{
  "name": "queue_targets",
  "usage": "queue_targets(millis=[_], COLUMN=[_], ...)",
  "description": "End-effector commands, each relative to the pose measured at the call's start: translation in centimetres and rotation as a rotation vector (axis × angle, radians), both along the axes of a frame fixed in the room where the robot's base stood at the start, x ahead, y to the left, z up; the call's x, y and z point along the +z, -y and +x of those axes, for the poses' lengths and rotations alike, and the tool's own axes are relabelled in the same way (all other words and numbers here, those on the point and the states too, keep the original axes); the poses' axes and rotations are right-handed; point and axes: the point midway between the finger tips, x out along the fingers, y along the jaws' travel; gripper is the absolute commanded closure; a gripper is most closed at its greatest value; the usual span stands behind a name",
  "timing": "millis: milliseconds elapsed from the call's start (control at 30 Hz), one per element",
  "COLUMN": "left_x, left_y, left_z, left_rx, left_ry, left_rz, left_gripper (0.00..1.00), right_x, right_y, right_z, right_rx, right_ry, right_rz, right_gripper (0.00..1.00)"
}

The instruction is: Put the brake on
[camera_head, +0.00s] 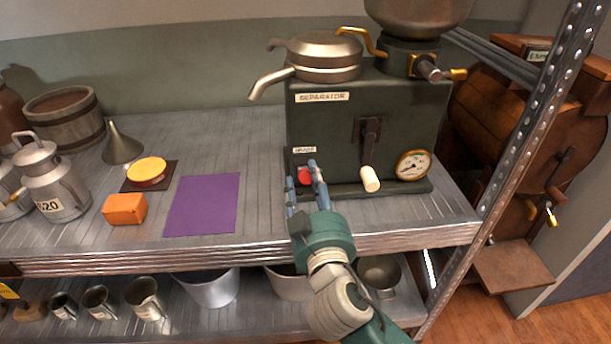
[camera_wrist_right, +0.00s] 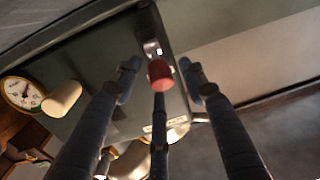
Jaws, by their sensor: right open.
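The dark green separator (camera_head: 400,115) stands on the metal shelf, with a "SEPARATOR" label on its front. A red knob (camera_head: 304,176) sits low on the left of its front, under a small label that looks like "BRAKE". My right gripper (camera_head: 304,180) is open, its blue-grey fingers around or just in front of the red knob. In the right wrist view the red knob (camera_wrist_right: 160,73) shows between the spread fingers; I cannot tell whether they touch it. A crank with a cream handle (camera_head: 370,179) hangs on the front. My left gripper is not in view.
A pressure gauge (camera_head: 413,165) is at the separator's lower right. On the shelf to the left are a purple mat (camera_head: 203,204), an orange block (camera_head: 125,209), a yellow-topped round item (camera_head: 147,171), a funnel (camera_head: 122,145) and a milk can (camera_head: 50,180). A metal post (camera_head: 520,130) stands at right.

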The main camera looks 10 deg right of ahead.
Motion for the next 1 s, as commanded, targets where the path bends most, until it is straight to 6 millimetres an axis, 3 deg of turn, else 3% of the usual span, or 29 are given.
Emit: queue_targets(millis=[200,500,733,1000], left_x=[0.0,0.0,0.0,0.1], left_y=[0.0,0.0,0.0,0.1], left_z=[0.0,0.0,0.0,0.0], left_rx=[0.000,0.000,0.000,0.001], left_ry=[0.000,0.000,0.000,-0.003], left_rz=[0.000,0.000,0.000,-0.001], left_gripper=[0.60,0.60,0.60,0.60], right_x=[0.0,-0.1,-0.1,-0.2], right_y=[-0.1,-0.1,-0.2,-0.3], right_z=[2.0,2.2,2.2,2.2], right_rx=[0.000,0.000,0.001,0.003], right_ry=[0.000,-0.002,-0.001,0.006], right_rz=[-0.001,0.001,0.001,0.002], right_gripper=[0.58,0.58,1.00,1.00])
